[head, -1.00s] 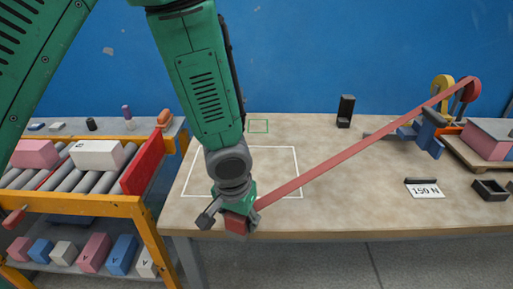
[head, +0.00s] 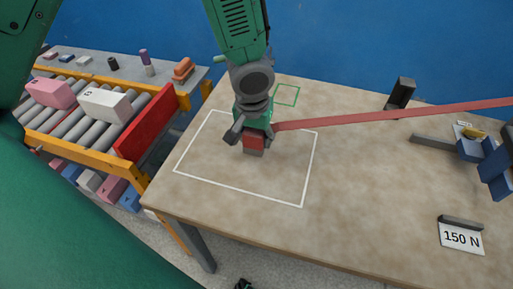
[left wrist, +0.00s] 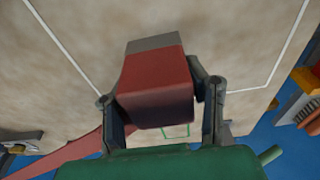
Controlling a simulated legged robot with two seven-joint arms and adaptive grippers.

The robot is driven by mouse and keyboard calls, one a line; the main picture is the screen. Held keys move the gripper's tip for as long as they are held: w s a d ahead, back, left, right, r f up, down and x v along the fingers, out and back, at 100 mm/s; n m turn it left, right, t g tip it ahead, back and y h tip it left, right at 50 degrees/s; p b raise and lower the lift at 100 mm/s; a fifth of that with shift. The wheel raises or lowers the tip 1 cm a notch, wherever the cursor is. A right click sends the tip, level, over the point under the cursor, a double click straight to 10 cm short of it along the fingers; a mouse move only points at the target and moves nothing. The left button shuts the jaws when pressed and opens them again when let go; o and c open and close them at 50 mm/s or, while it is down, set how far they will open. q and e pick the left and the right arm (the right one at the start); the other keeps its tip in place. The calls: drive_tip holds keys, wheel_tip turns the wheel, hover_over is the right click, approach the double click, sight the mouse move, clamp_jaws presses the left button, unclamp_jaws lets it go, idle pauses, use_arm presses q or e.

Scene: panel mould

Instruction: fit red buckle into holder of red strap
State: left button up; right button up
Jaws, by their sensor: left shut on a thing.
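My left gripper (head: 254,141) is shut on the red buckle (head: 253,142), a red block with a grey end. The buckle is over the white-outlined area of the table; I cannot tell whether it touches the top. In the left wrist view the buckle (left wrist: 155,90) sits between the two fingers, its grey end away from the palm. The red strap (head: 400,116) runs taut from the buckle to the right edge of the head view. A black upright block (head: 401,92) stands at the back of the table; I cannot tell whether it is the holder. My right gripper is not seen.
A 150 N sign (head: 461,236) stands at the right front. A blue clamp-like fixture (head: 490,165) is at the right edge. A small green outline (head: 287,95) lies behind the gripper. A roller conveyor (head: 75,107) with boxes and a red plate (head: 147,121) stands left. The table's middle is clear.

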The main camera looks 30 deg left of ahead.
sight(257, 160)
use_arm(q)
wheel_tip(257, 160, down, 2)
drive_tip(key=shift+w+a, duration=0.15)
drive_tip(key=shift+f, duration=0.4)
drive_tip(key=shift+d+f+b, duration=0.2)
drive_tip(key=shift+f, duration=0.35)
drive_tip(key=shift+d+f+b, duration=0.15)
drive_tip(key=shift+f, duration=0.35)
drive_tip(key=shift+d+f, duration=0.1)
drive_tip(key=shift+f, duration=0.2)
drive_tip(key=shift+d, duration=0.1)
drive_tip(key=o, duration=1.3)
drive_tip(key=shift+a+f, duration=0.1)
drive_tip(key=shift+a, duration=0.3)
drive_tip(key=shift+o, duration=0.2)
